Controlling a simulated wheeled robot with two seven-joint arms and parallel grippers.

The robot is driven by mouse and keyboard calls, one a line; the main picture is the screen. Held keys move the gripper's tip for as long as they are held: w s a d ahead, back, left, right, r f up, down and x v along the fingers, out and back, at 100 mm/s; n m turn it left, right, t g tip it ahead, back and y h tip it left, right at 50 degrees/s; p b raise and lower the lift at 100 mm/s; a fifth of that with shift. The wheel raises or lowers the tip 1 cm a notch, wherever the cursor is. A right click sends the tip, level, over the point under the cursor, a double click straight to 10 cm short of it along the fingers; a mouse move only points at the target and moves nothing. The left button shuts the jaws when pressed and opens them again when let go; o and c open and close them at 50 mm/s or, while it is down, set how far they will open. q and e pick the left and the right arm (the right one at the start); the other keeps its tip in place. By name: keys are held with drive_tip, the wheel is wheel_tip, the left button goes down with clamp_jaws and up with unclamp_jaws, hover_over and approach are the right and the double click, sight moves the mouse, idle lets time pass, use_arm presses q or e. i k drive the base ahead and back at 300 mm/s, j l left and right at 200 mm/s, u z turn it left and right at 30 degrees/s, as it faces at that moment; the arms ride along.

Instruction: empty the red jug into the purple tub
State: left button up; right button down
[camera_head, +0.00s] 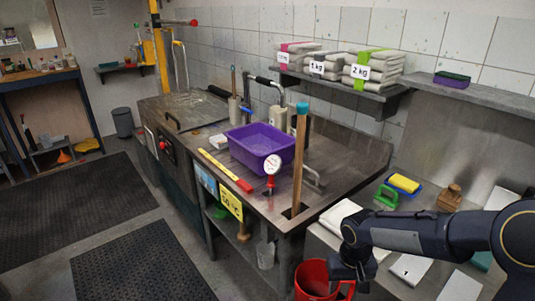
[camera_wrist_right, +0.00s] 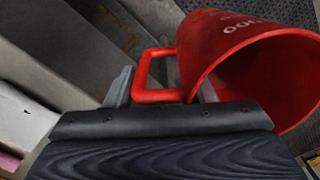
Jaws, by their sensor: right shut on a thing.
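The red jug (camera_head: 311,282) is at the bottom of the head view, beside the steel counter's front corner and lower than its top. My right gripper (camera_head: 352,278) is shut on the jug's handle, at the jug's right side. In the right wrist view the jug (camera_wrist_right: 222,42) appears with its handle (camera_wrist_right: 143,72) at the gripper's fingers and its open mouth to the right. I cannot make out any contents inside it. The purple tub (camera_head: 247,157) stands upright on the steel counter, up and left of the jug. My left gripper is not in view.
A dial gauge (camera_head: 272,164) and a wooden stick (camera_head: 299,160) with a blue top stand between jug and tub.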

sight(252, 144)
drive_tip(key=i+j, duration=0.25)
drive_tip(key=j, duration=0.2)
drive_tip(key=i+j, duration=0.3)
drive_tip(key=j, duration=0.15)
drive_tip(key=i+j, duration=0.25)
drive_tip(key=j, duration=0.25)
drive_tip(key=i+j, duration=0.3)
drive_tip(key=j, duration=0.15)
drive_tip(key=i+j, duration=0.25)
drive_tip(key=j, duration=0.2)
drive_tip(key=i+j, duration=0.3)
drive_tip(key=j, duration=0.15)
drive_tip(key=i+j+z, duration=0.25)
drive_tip(key=j+z, duration=0.25)
drive_tip(key=i+j+z, duration=0.1)
drive_tip(key=j+z, duration=0.2)
drive_tip(key=j, duration=0.2)
